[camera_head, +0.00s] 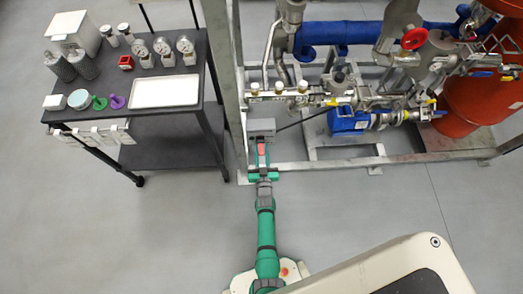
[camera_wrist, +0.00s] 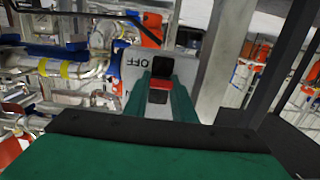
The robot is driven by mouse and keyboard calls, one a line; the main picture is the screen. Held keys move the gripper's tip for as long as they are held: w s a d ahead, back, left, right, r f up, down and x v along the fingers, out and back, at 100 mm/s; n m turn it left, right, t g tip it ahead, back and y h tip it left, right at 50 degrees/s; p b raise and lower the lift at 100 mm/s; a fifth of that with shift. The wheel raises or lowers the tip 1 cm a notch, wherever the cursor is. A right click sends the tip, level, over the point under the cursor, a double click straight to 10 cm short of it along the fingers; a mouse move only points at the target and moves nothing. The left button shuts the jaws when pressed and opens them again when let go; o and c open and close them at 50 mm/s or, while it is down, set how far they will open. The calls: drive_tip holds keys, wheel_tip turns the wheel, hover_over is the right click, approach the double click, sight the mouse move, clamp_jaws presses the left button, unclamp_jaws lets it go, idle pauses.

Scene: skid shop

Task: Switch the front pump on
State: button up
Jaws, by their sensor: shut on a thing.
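A grey switch box (camera_head: 262,126) is fixed to the front left of the pump skid's frame. In the wrist view its pale plate (camera_wrist: 136,66) carries the word OFF, seen upside down, beside a dark part. My gripper (camera_head: 262,150) is right at the box, with its green fingers shut on a red switch handle (camera_wrist: 157,82). The fingers hide much of the handle, and I cannot tell its exact setting. A blue pump (camera_head: 346,121) sits on the skid to the right of the box. The box's lower part is hidden by my gripper.
A dark cart (camera_head: 170,125) with gauges, bottles and a white tray (camera_head: 165,91) stands to the left. A steel upright (camera_head: 226,70) rises close beside the switch box. Pipes and a red tank (camera_head: 470,105) fill the right. The grey floor in front is clear.

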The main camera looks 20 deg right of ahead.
sight(261, 145)
drive_tip(key=shift+s+a+r+g+y, duration=0.1)
drive_tip(key=shift+r+g+y, duration=0.25)
drive_tip(key=shift+g, duration=0.6)
drive_tip(key=shift+a+r+g+y, duration=0.15)
drive_tip(key=shift+r+g, duration=0.3)
drive_tip(key=shift+g, duration=0.5)
drive_tip(key=shift+w+d+r+g+y, duration=0.15)
drive_tip(key=shift+r+g+y, duration=0.2)
drive_tip(key=shift+g, duration=0.7)
drive_tip(key=shift+w+d+r+g+y, duration=0.15)
drive_tip(key=shift+r+g+y, duration=0.15)
drive_tip(key=shift+g, duration=0.75)
drive_tip(key=shift+r, duration=0.1)
drive_tip(key=o, duration=1.1)
drive_tip(key=shift+c, duration=0.2)
drive_tip(key=shift+s+r, duration=0.1)
drive_tip(key=v, duration=1)
drive_tip(key=shift+s+r, duration=0.15)
drive_tip(key=shift+r, duration=0.1)
